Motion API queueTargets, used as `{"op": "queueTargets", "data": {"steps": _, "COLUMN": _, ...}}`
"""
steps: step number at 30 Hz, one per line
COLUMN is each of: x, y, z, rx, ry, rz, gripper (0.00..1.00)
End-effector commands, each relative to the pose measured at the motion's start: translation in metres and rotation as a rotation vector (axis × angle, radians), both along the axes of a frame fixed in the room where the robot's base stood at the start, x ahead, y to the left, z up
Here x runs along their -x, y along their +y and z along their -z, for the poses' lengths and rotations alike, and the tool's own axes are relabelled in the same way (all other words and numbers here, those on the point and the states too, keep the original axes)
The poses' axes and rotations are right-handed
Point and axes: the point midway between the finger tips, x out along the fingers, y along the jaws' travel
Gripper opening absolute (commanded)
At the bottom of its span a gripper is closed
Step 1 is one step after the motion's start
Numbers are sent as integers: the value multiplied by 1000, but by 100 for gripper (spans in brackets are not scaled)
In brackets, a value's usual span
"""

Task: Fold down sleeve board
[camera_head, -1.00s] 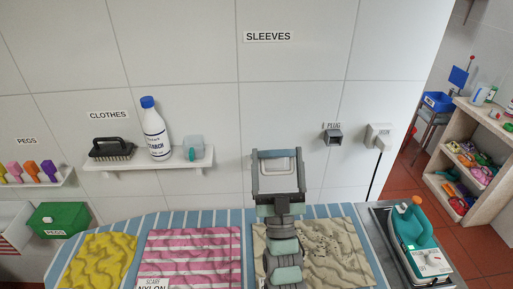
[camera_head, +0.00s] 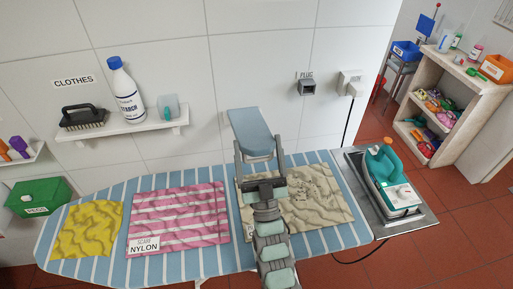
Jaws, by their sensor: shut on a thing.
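The sleeve board (camera_head: 250,130) is a narrow pale-blue padded panel. It stands tilted above the back edge of the striped blue ironing board (camera_head: 185,266), in front of the tiled wall. My gripper (camera_head: 260,156) reaches up from the front, and its grey fingers are shut on the lower end of the sleeve board. My gripper and arm hide the sleeve board's mount and part of the beige cloth below.
A yellow cloth (camera_head: 92,228), a pink striped cloth (camera_head: 180,212) and a beige wrinkled cloth (camera_head: 315,195) lie on the board. A teal iron (camera_head: 390,180) stands on a metal rest (camera_head: 415,226) at right. A wall shelf (camera_head: 130,133) holds a brush and bottle.

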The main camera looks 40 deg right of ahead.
Motion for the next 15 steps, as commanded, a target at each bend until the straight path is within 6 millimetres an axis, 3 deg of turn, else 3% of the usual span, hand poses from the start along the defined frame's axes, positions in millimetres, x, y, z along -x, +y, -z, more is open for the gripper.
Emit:
{"op": "queueTargets", "data": {"steps": 1, "x": -5, "y": -3, "z": 13, "rx": -18, "ry": 29, "rz": 1, "gripper": 10}}
{"op": "queueTargets", "data": {"steps": 3, "x": -5, "y": -3, "z": 13, "rx": -18, "ry": 30, "rz": 1, "gripper": 10}}
{"op": "queueTargets", "data": {"steps": 4, "x": -5, "y": -4, "z": 13, "rx": -19, "ry": 31, "rz": 1, "gripper": 84}}
{"op": "queueTargets", "data": {"steps": 9, "x": -4, "y": -3, "z": 9, "rx": -13, "ry": 21, "rz": 1, "gripper": 96}}
{"op": "queueTargets", "data": {"steps": 15, "x": -2, "y": -2, "z": 6, "rx": -9, "ry": 13, "rz": 1, "gripper": 96}}
